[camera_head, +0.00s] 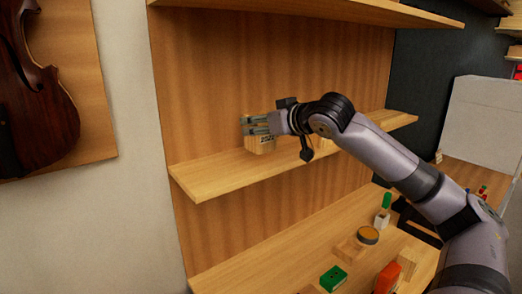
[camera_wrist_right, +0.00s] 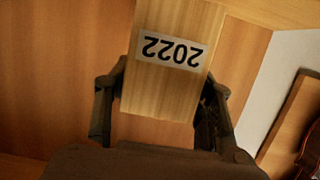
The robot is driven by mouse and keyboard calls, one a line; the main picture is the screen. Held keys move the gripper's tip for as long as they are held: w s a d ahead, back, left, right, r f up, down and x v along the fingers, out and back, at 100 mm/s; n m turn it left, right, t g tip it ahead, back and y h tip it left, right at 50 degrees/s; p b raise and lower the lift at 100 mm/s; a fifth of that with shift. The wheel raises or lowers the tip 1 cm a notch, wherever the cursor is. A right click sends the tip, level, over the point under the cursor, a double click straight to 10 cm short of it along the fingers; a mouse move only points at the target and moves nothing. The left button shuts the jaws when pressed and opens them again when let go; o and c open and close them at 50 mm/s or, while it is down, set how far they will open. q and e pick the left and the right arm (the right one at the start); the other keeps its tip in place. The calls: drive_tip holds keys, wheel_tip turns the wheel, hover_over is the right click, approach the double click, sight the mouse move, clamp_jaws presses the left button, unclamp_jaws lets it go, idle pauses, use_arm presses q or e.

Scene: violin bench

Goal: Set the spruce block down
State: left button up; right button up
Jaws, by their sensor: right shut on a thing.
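The spruce block is a pale wooden block (camera_head: 261,147) with a white label reading 2022. My right gripper (camera_head: 256,125) is shut on it, at the middle shelf (camera_head: 205,184) in the head view. The block looks upright and close to the shelf surface; I cannot tell if it touches. In the right wrist view the block (camera_wrist_right: 160,92) sits between the two fingers (camera_wrist_right: 160,108), its label upside down in the picture. My left gripper is not in view.
Another pale block (camera_head: 325,143) stands on the shelf behind my right wrist. The bench below (camera_head: 235,277) holds a green box (camera_head: 333,279), a red item (camera_head: 387,278) and a round tin (camera_head: 368,235). An upper shelf (camera_head: 290,9) lies above. The shelf's left end is clear.

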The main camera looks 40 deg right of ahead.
sight(268, 138)
wheel_tip(268, 138, down, 3)
drive_tip(key=shift+f+b, duration=0.1)
drive_tip(key=shift+b, duration=0.45)
drive_tip(key=shift+f, duration=0.45)
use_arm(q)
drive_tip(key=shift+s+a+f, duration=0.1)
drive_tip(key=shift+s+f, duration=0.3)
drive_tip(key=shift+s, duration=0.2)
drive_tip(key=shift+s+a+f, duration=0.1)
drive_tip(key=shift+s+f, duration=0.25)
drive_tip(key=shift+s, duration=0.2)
use_arm(e)
drive_tip(key=o, duration=0.8)
drive_tip(key=shift+c, duration=0.2)
drive_tip(key=o, duration=0.5)
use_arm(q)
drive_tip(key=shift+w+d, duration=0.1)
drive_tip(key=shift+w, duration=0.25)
use_arm(e)
drive_tip(key=shift+r, duration=0.1)
